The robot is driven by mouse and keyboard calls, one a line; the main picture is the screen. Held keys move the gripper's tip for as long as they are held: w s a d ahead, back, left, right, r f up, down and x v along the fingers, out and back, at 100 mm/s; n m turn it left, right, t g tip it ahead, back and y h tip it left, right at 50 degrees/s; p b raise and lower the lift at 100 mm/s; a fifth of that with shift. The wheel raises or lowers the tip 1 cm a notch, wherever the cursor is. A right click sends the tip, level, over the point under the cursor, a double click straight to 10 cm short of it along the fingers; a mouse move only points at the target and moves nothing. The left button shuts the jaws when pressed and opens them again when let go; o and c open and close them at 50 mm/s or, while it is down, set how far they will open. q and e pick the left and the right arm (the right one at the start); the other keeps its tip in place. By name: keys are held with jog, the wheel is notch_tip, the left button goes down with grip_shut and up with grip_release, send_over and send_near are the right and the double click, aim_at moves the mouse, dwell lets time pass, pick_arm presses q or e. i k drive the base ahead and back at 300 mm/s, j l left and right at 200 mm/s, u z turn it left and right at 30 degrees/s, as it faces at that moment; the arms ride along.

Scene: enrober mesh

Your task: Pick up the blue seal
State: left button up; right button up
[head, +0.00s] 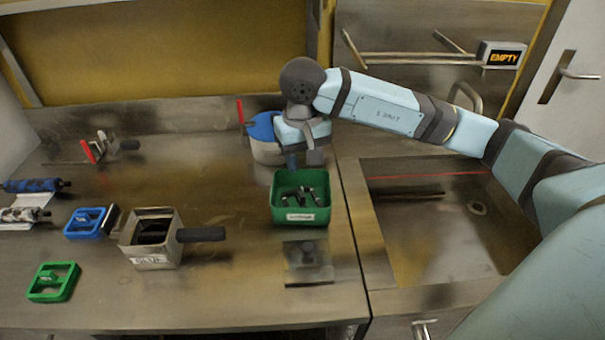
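A flat blue frame-shaped piece (84,223), which looks like the blue seal, lies on the steel worktop (215,290) at the left. A small dark-and-pale block stands against its right side. My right gripper (302,162) points down over the back of a green bin (302,214), far to the right of the blue piece. Its fingertips are small and dark here, so I cannot tell whether they are open or shut. My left gripper is not in view.
A metal box with a dark handle (150,240) stands just right of the blue piece. A green frame (53,282) lies in front. Rollers (30,186) lie at the left edge. A blue-topped container (264,128) is behind my gripper; a sink (440,220) is at right.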

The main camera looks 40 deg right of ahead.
aim_at(81, 218)
jog(key=k, duration=1)
